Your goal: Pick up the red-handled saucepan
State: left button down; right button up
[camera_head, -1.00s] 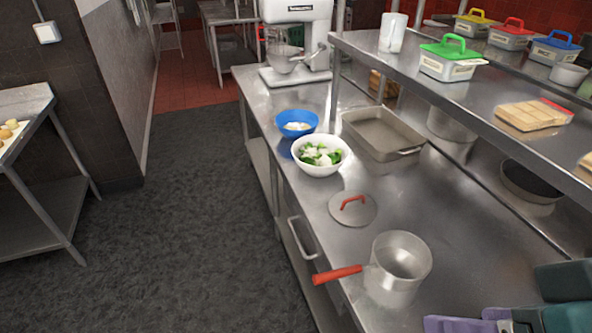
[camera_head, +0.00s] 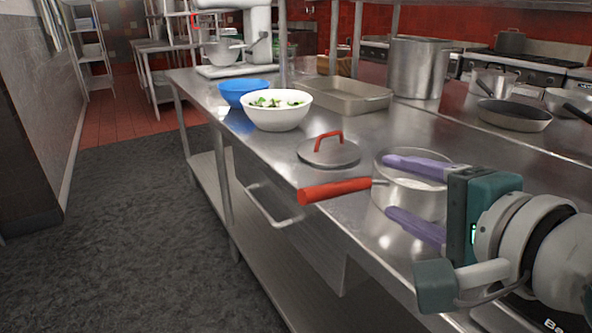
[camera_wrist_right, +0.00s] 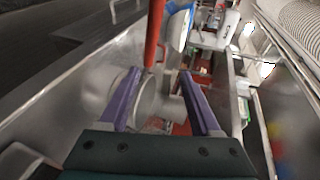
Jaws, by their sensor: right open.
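The saucepan (camera_head: 392,203) is a silver metal pot standing upright on the steel counter (camera_head: 240,117). Its red handle (camera_head: 336,190) points left, over the counter's front edge. My right gripper (camera_head: 389,187) has purple fingers, spread apart and empty. In the head view the fingers overlap the pot, one across its rim and one across its lower side, hiding part of it. In the right wrist view the red handle (camera_wrist_right: 154,32) runs up from between the open fingers (camera_wrist_right: 161,78). I cannot tell whether a finger touches the pot. My left gripper is out of view.
A lid (camera_head: 322,154) with a red grip lies just behind the handle. A white bowl of greens (camera_head: 276,118), a blue bowl (camera_head: 238,93) and a metal tray (camera_head: 350,99) stand farther back. A tall pot (camera_head: 418,70) and frying pan (camera_head: 514,115) are behind.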

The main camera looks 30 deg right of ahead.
aim_at(362, 188)
jog(key=shift+m+t, duration=0.5)
jog(key=shift+m, duration=0.3)
jog(key=w+f, duration=0.1)
jog(key=w+d+f+b, duration=0.1)
jog(key=w, duration=0.1)
jog(key=w+f+b, duration=0.1)
jog(key=w, duration=0.1)
jog(key=shift+d+f, duration=0.2)
jog(key=shift+f, duration=0.05)
jog(key=x, duration=0.2)
jog(key=b+x, duration=0.1)
jog(key=x, duration=0.1)
jog(key=shift+w+a+f, duration=0.1)
jog(key=shift+f, duration=0.3)
jog(key=shift+w, duration=0.5)
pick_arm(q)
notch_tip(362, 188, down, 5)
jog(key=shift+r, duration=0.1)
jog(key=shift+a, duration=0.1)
pick_arm(e)
grip_shut()
